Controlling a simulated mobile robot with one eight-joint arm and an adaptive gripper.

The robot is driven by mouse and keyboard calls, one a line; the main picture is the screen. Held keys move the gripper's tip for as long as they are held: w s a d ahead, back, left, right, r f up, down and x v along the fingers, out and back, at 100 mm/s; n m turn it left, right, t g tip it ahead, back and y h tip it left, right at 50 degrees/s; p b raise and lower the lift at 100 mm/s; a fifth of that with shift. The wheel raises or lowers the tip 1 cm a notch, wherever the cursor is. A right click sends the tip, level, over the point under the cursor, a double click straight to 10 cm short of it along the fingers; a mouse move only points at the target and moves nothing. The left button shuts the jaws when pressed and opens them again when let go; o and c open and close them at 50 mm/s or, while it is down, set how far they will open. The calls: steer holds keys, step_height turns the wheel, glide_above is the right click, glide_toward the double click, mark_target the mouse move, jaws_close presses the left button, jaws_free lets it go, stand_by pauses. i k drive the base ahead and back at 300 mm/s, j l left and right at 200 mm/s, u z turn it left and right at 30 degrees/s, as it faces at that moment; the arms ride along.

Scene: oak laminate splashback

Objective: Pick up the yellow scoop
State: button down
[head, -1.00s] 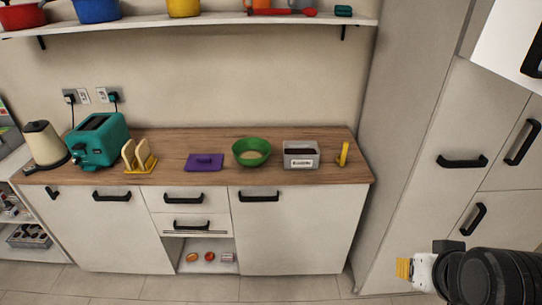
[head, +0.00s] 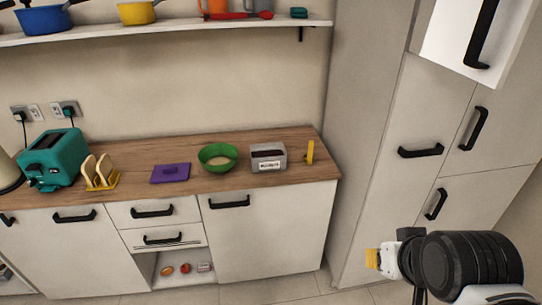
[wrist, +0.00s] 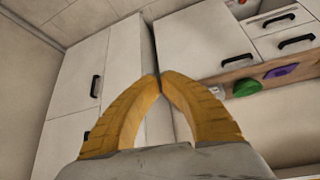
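The yellow scoop (head: 310,151) stands upright at the right end of the wooden counter (head: 225,193), just right of a grey labelled box (head: 268,166). It looks small and narrow from here. My gripper (head: 372,258) is in the lower right of the head view, in front of the tall cabinets and well apart from the scoop. In the wrist view its two yellow fingers (wrist: 161,76) meet at the tips with nothing between them. I cannot make out the scoop in the wrist view.
On the counter are a green bowl (head: 217,166), a purple board-like item (head: 170,174), a yellow toast rack (head: 101,184) and a teal toaster (head: 53,158). A shelf (head: 170,32) with pots runs above. A tall cabinet (head: 365,130) stands right of the counter.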

mark_target(307, 157)
steer(key=i+z, duration=0.15)
steer(key=i, duration=1.55)
